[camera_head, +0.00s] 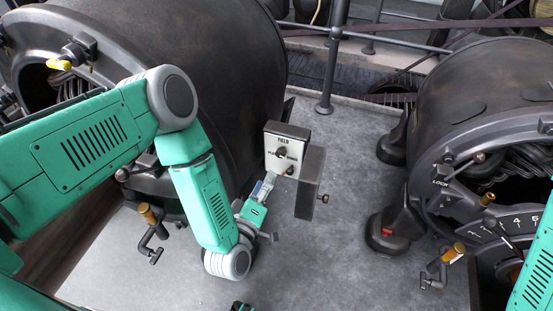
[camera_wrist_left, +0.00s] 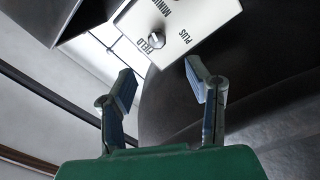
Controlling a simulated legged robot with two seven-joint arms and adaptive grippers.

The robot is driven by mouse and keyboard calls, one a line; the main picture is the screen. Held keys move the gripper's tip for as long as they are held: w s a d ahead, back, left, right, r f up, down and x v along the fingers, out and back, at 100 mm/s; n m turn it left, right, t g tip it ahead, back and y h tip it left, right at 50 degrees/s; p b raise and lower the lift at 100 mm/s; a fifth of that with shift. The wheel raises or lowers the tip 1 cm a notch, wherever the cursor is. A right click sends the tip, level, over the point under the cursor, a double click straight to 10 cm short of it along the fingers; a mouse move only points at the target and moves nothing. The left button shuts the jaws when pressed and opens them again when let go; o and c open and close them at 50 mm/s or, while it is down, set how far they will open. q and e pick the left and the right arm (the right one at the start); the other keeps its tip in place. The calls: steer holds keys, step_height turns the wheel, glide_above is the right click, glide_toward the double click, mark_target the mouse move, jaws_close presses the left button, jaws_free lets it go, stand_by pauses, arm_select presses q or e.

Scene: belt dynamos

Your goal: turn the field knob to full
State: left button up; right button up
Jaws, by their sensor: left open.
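The field knob (camera_head: 281,153) is a small grey knob on a white plate (camera_head: 292,140) with the word FIELD, on a dark box beside the left dynamo. In the left wrist view the knob (camera_wrist_left: 156,40) shows close up, with FIELD, PLUS and part of MINIMUM readable on the plate (camera_wrist_left: 205,15). My left gripper (camera_head: 269,182) is open just below the plate. In the wrist view its fingers (camera_wrist_left: 160,76) stand apart, with the knob beyond their tips and nothing between them. A small dark and green part (camera_head: 241,306) at the bottom edge may be my right gripper.
A dark box (camera_head: 309,183) with a side knob stands right beside the field plate. The large left dynamo (camera_head: 190,60) is behind my left arm. A second dynamo (camera_head: 480,90) stands at right. Grey floor (camera_head: 345,240) lies clear between. A railing (camera_head: 330,65) runs behind.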

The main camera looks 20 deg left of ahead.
mark_target(279, 156)
arm_select(q)
steer(key=w+b, duration=0.1)
steer(key=w, duration=0.2)
steer(key=w+b, duration=0.1)
steer(key=w, duration=0.2)
steer(key=w+b, duration=0.1)
steer(key=w, duration=0.2)
steer(key=shift+w+d, duration=0.3)
steer(key=shift+d, duration=0.05)
steer(key=shift+w+a, duration=0.1)
steer(key=shift+w, duration=0.35)
steer(key=shift+r, duration=0.1)
jaws_close()
